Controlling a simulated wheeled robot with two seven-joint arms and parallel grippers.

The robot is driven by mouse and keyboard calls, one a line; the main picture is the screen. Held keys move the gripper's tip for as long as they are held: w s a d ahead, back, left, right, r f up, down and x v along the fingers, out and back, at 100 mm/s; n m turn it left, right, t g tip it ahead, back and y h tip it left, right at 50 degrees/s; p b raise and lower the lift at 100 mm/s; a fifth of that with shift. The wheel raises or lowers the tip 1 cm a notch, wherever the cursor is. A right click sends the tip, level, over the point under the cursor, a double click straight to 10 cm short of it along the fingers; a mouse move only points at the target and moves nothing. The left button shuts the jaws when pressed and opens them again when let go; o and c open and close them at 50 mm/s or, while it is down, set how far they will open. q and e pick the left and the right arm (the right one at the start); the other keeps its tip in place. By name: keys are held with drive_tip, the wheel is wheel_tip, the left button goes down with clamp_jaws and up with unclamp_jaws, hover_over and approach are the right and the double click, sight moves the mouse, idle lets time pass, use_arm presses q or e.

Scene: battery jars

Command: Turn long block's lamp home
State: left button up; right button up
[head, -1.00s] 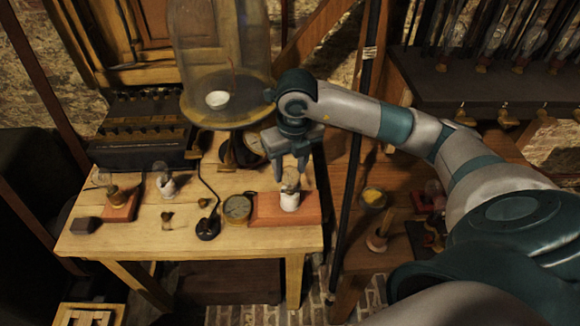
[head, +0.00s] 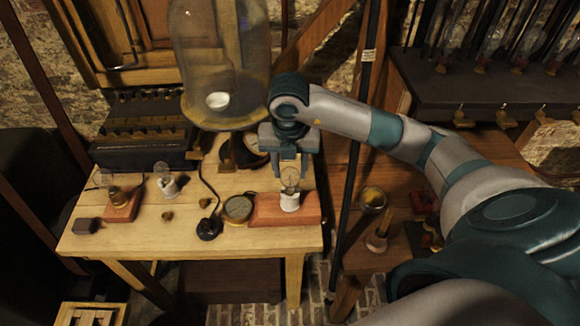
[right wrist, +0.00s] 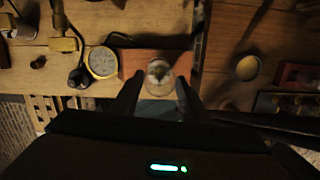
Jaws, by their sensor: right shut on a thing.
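The long block (head: 262,210) is a reddish-orange wooden block at the right front of the table. Its lamp (head: 290,180), a clear glass bulb over a white holder (head: 289,202), stands upright on it. My right gripper (head: 290,177) points down over the block and is shut on the lamp's glass, with a finger at each side. In the right wrist view the lamp (right wrist: 159,73) sits between the two dark fingers, above the long block (right wrist: 130,64). My left gripper is not in view.
A round dial (head: 238,208) and a black knobbed device (head: 209,227) stand just left of the block. A short block with a lamp (head: 121,205) and another lamp on a white holder (head: 168,184) are farther left. A glass bell jar (head: 222,70) stands behind.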

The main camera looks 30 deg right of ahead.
drive_tip(key=shift+m, duration=0.8)
drive_tip(key=o, duration=1.2)
drive_tip(key=shift+o, duration=0.2)
drive_tip(key=shift+r, duration=0.1)
wheel_tip(320, 180, up, 17)
drive_tip(key=s+a+b, duration=0.1)
drive_tip(key=shift+s+a, duration=0.2)
drive_tip(key=shift+a, duration=0.1)
